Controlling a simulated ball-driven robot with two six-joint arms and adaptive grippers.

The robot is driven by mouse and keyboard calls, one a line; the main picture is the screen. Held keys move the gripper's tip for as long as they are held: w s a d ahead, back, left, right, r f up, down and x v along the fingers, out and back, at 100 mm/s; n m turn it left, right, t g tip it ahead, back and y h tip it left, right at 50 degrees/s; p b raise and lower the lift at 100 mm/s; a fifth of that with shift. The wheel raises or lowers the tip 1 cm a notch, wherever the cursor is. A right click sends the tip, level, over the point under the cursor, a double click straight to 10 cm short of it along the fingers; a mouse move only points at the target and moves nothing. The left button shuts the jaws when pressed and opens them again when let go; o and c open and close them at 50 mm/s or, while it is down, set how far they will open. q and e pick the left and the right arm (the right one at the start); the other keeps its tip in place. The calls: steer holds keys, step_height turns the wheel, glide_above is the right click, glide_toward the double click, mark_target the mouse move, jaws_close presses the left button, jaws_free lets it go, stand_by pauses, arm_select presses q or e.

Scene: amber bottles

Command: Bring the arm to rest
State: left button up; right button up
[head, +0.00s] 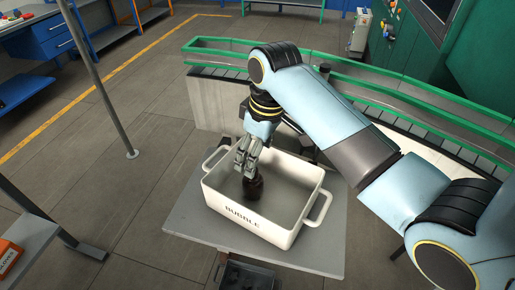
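My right arm comes in from the right, and its gripper (249,172) points down inside a white bin (253,222) marked "BUBBLE". A dark amber bottle (253,188) stands in the bin directly below the fingers. The fingertips are at the bottle's top. I cannot tell whether they grip it or are just apart from it, and the gripper hides the bottle's upper part. My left gripper is not in view.
The bin stands on a grey table (190,215). A conveyor with green rails (350,84) runs behind the bin and under my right arm. A grey pole (104,85) stands at the left. An orange box (9,257) lies at the lower left. Open floor is left of the table.

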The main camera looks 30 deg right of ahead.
steer(key=shift+s+r, duration=0.1)
steer(key=shift+r, duration=0.25)
stand_by(0.3)
